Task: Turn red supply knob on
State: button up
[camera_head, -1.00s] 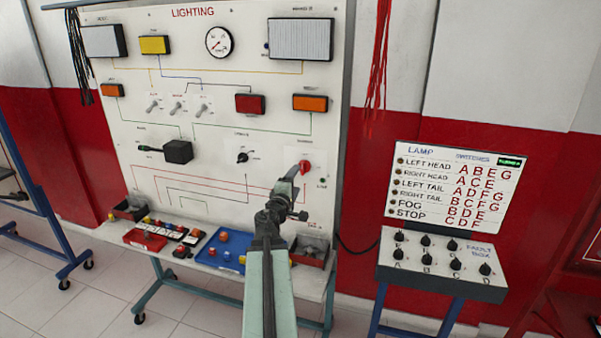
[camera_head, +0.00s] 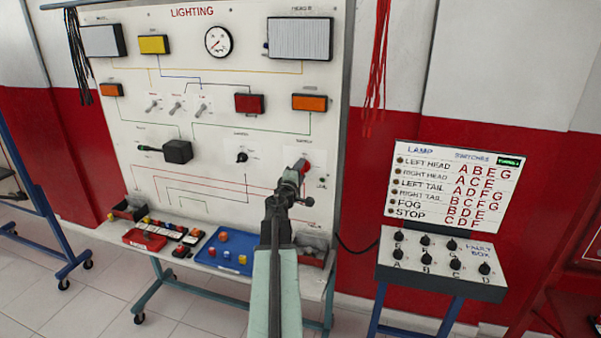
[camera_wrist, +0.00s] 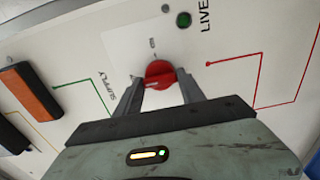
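The red supply knob (camera_wrist: 159,74) sits on a white plate marked SUPPLY in the wrist view. In the head view the knob (camera_head: 305,166) is at the lower right of the lighting board, partly hidden by my gripper (camera_head: 298,172). In the wrist view the two fingers of my gripper (camera_wrist: 160,76) are apart, one on each side of the knob. Whether they touch its sides I cannot tell. A pale mark shows on the knob's lower left edge. A small green lamp (camera_wrist: 183,20) marked LIVE lies above the knob in the wrist view; whether it is lit is unclear.
The lighting board (camera_head: 215,110) carries lamps, switches and a black rotary knob (camera_head: 242,157) left of my gripper. A blue tray (camera_head: 225,250) and small parts lie on the bench below. A fault box (camera_head: 440,265) with several black knobs stands at the right.

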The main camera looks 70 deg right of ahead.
jog(key=m, duration=0.4)
jog(key=shift+m, duration=0.4)
jog(key=m, duration=0.9)
jog(key=shift+m, duration=2)
jog(key=o, duration=1.4)
jog(key=shift+c, duration=0.2)
